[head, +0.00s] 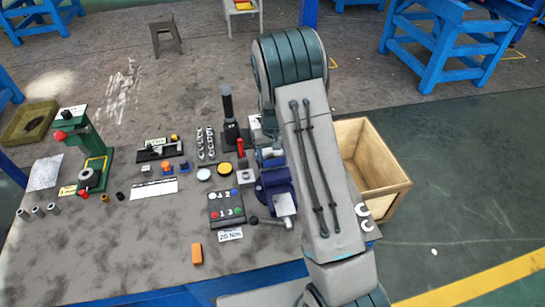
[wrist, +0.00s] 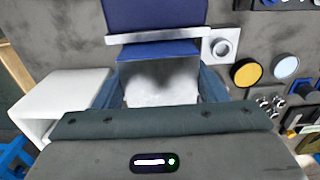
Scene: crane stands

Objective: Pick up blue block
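A small blue block (head: 167,171) shows in the head view on the left half of the table, close against an orange piece. In the wrist view a small blue patch (wrist: 301,88) at the right edge looks like the same block, partly cut off. My gripper (wrist: 160,88) has its two blue-grey fingers spread apart over the far side of the dark blue vise (head: 273,182). The vise's blue body (wrist: 155,15) and pale jaw fill the top middle of the wrist view. Nothing shows held between the fingers. In the head view my arm covers part of this area.
A dark upright post (head: 228,110) and a green press (head: 90,150) stand tall. A wooden crate (head: 370,160) is right. The front left table is mostly clear.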

